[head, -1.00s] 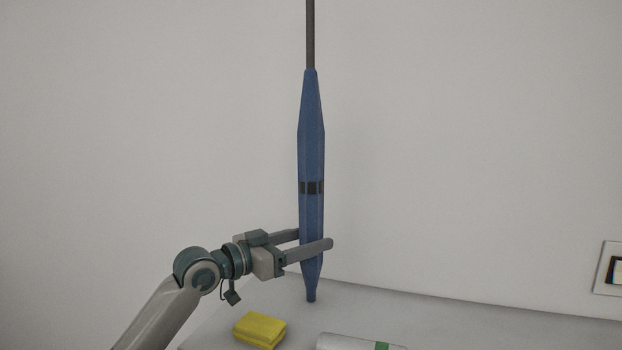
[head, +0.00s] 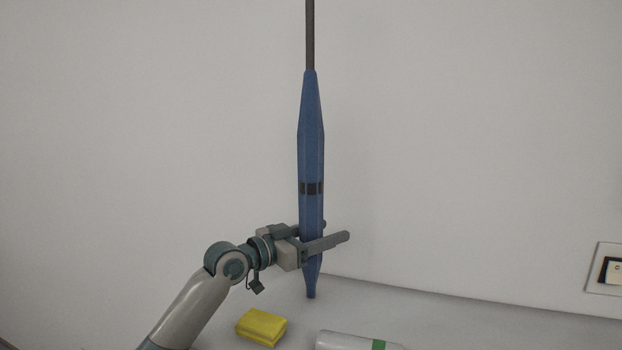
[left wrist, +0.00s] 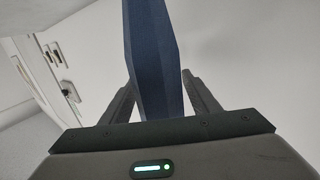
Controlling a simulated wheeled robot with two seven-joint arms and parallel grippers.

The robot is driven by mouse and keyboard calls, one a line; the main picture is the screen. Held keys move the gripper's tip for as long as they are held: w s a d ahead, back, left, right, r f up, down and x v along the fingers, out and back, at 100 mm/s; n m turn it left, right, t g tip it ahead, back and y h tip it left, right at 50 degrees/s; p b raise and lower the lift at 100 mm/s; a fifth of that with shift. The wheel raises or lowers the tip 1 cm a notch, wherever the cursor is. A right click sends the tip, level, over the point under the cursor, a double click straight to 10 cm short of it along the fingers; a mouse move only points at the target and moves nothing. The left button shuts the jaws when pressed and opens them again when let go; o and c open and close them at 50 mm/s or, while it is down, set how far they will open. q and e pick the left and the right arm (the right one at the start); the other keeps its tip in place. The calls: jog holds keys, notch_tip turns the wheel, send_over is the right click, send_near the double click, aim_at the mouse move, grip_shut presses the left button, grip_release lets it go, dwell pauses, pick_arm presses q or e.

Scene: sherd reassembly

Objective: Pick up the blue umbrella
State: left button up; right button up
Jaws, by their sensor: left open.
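The blue umbrella (head: 312,150) is furled and upright in the head view, with a dark band around its middle and a grey shaft rising out of the top of the view. Its narrow lower tip is at the white surface. My left gripper (head: 330,234) is open around the lower part of the umbrella, one finger in front and the other mostly hidden behind it. In the left wrist view the umbrella (left wrist: 152,60) stands between the two fingers, close to the palm. My right gripper is not in view.
A yellow block (head: 261,327) lies on the white surface (head: 430,315) below my left gripper. A white cylinder with a green band (head: 350,341) lies at the bottom edge. A wall switch (head: 608,270) is at the right. The wall is behind the umbrella.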

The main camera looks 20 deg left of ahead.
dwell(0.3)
pick_arm(q)
jog(key=c, duration=1.4)
grip_shut()
jog(key=shift+r, duration=0.1)
